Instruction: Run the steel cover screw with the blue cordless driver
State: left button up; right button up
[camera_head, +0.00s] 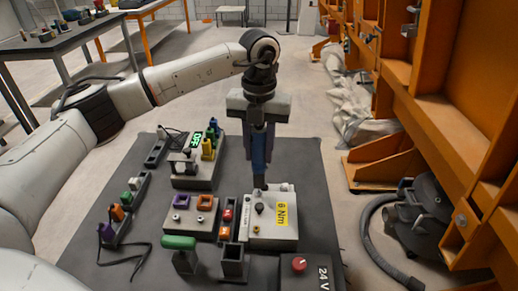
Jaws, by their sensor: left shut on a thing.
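My left gripper (258,130) is shut on the blue driver (259,152) and holds it upright, pointing down. The driver's lower end is just above or at the back edge of a light grey box (250,238) with a yellow "6 Nm" label (282,216). I cannot tell whether its tip touches anything. Small dark and bright round fittings show on the box top; one dark one (259,208) stands in front of the driver. I cannot tell which is the steel cover screw. My right gripper is not in view.
The dark table (149,199) carries a block with coloured sockets (190,215), a green-topped piece (179,243), a rack of coloured pieces (117,213), a unit with a green display (196,171) and a "24 V" box (300,265). An orange frame (430,110) stands at right.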

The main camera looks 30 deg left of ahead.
pick_arm(q)
jog(key=shift+s+f+b, duration=0.1)
jog(key=shift+f+b, duration=0.25)
jog(key=shift+f, duration=0.4)
dwell(1.5)
